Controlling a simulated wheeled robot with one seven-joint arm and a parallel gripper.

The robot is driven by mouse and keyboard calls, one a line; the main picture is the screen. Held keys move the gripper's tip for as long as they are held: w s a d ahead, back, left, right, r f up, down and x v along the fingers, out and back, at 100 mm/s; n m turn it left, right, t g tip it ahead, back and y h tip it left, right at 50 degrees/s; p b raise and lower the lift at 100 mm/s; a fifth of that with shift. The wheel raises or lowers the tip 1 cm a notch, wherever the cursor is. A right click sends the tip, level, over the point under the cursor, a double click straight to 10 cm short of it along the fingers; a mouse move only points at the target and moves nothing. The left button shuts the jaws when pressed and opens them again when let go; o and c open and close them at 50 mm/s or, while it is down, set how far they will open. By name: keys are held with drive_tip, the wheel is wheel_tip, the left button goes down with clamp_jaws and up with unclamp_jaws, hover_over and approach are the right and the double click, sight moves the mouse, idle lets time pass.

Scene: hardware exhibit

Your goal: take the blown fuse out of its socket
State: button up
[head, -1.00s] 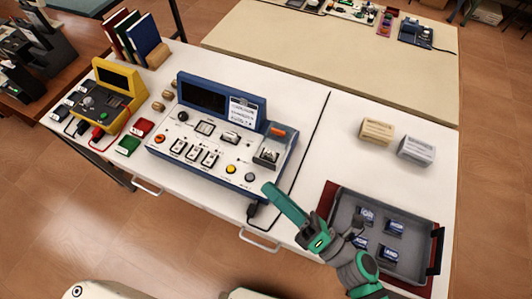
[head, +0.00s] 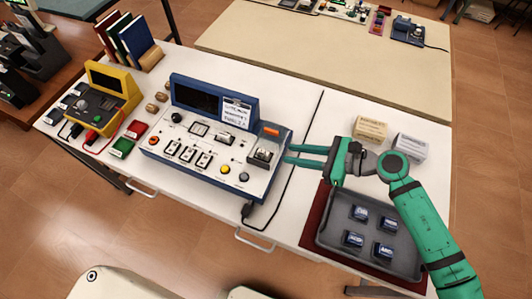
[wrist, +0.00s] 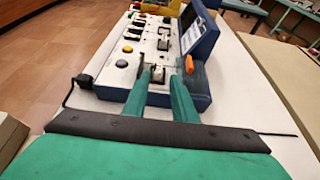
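The blue console (head: 213,150) stands on the white table with a dark fuse socket (head: 262,158) at its right end. A small pale, metallic piece sits in the socket; I cannot make out whether it is the blown fuse. My gripper (head: 287,154) is level with the socket at the console's right side, its fingers pointing left toward it. In the wrist view, the two green fingers of my gripper (wrist: 163,75) are apart with nothing held. The socket (wrist: 157,76) shows between and just beyond them, partly hidden by the fingertips.
An orange switch (head: 272,131) sits just behind the socket. A grey tray (head: 330,238) with several small blue-labelled pieces lies below my arm. Two small boxes, tan (head: 371,129) and white (head: 410,147), stand behind my gripper. A black cable (head: 247,211) runs along the table.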

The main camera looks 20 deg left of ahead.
sight(263, 152)
drive_tip(key=shift+f+x, duration=0.2)
drive_tip(key=shift+x, duration=2.3)
drive_tip(key=shift+f+x, duration=0.15)
drive_tip(key=shift+x, duration=2.35)
drive_tip(key=shift+s+d, duration=0.1)
drive_tip(key=shift+d, duration=0.05)
clamp_jaws()
